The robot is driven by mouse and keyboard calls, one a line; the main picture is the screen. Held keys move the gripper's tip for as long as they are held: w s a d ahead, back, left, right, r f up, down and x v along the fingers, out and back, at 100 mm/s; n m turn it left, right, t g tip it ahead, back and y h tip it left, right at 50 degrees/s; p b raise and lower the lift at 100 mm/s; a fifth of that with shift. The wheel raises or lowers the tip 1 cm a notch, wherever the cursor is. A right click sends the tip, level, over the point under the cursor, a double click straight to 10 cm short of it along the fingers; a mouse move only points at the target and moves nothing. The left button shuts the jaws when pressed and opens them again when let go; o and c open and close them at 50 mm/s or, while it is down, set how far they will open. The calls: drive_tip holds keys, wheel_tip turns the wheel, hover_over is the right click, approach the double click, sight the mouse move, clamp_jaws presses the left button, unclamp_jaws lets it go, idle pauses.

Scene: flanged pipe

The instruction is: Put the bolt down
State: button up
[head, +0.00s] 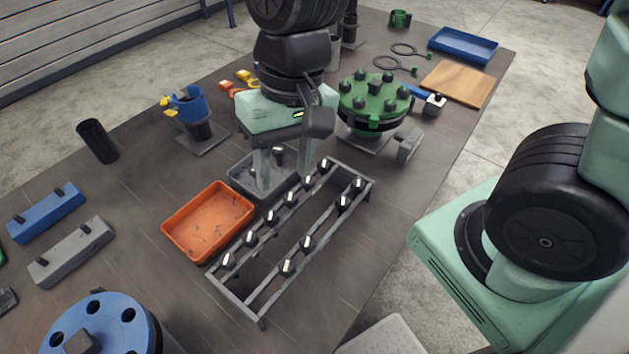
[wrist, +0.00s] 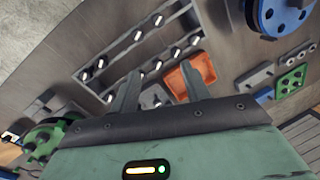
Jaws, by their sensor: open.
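My gripper (head: 281,182) points down over the small grey tray (head: 240,184), its two fingers apart. A dark bolt (head: 278,154) with a pale end shows between the fingers in the head view. It appears to be in or over the grey tray; whether it touches a finger I cannot tell. In the wrist view the open fingers of my gripper (wrist: 160,72) frame the grey tray (wrist: 147,101), partly hidden by the gripper body. Several similar bolts stand in the two rails of the grey rack (head: 262,322) just in front.
An orange tray (head: 208,222) lies left of the rack. A green flange (head: 376,98) with bolts stands right behind the gripper, and a blue flange (head: 100,322) is at the front left.

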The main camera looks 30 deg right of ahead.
drive_tip(key=s+d+n+h, duration=0.1)
drive_tip(key=s+n, duration=0.5)
drive_tip(key=n, duration=0.1)
drive_tip(key=shift+s+r+t, duration=0.15)
drive_tip(key=shift+r+t, duration=0.2)
drive_tip(key=shift+t, duration=0.05)
